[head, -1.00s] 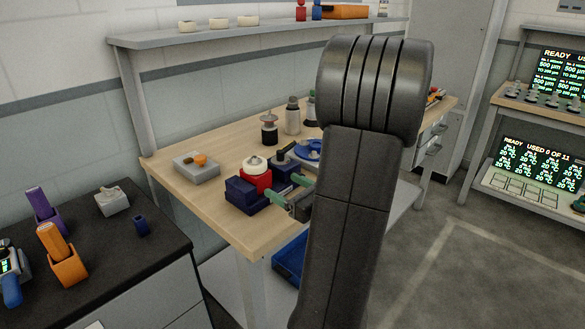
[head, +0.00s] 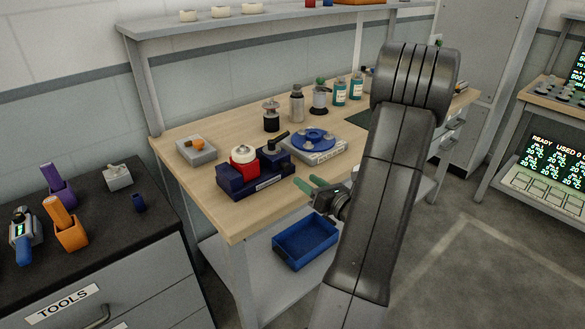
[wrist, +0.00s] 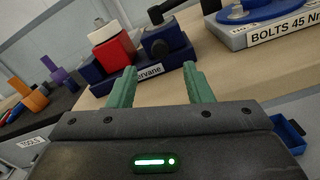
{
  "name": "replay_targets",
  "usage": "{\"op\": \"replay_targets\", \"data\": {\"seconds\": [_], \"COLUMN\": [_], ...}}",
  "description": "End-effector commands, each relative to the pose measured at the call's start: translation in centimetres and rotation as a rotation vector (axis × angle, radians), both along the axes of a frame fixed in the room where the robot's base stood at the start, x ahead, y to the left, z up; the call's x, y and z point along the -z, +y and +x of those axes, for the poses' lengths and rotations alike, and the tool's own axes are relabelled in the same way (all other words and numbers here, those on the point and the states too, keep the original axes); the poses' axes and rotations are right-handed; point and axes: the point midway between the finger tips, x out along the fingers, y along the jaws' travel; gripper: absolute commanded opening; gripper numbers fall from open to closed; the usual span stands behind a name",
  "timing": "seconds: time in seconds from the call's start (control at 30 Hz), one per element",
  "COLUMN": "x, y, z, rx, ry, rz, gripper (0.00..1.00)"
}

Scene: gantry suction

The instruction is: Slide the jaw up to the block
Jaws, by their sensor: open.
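A dark blue vise (head: 262,186) sits on the wooden bench. The red block (head: 243,164) stands in it at the left, with a white round piece (head: 243,151) on top. The dark blue jaw (head: 274,161) with a black handle is right of the block.
A blue disc (head: 313,137) on a labelled bolts tray (head: 318,154) stands behind right of the vise. A grey box (head: 196,151) is left, bottles (head: 297,104) behind. A blue bin (head: 305,243) is below the bench edge. Bare wood lies before the vise.

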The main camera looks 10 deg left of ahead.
Motion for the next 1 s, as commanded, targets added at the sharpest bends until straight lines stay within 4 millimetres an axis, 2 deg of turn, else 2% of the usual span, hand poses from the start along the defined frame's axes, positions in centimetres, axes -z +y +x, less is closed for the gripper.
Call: {"op": "replay_targets", "data": {"seconds": [0.03, 0.2, 0.4, 0.53, 0.83, 0.87, 1.0], "x": [-0.1, -0.1, -0.1, 0.0, 0.0, 0.0, 0.0], "y": [1.0, 3.6, 5.7, 6.3, 6.5, 6.5, 6.5], "z": [0.7, 2.7, 4.4, 4.9, 5.1, 5.1, 5.1], "rx": [-0.005, -0.003, -0.001, 0.000, 0.001, 0.001, 0.001], "ry": [-0.001, -0.001, -0.002, 0.000, -0.001, -0.001, -0.001], "rz": [0.000, -0.001, -0.001, -0.001, -0.001, -0.001, -0.001], "gripper": [0.46, 0.46, 0.46, 0.46, 0.46, 0.42, 0.15]}}
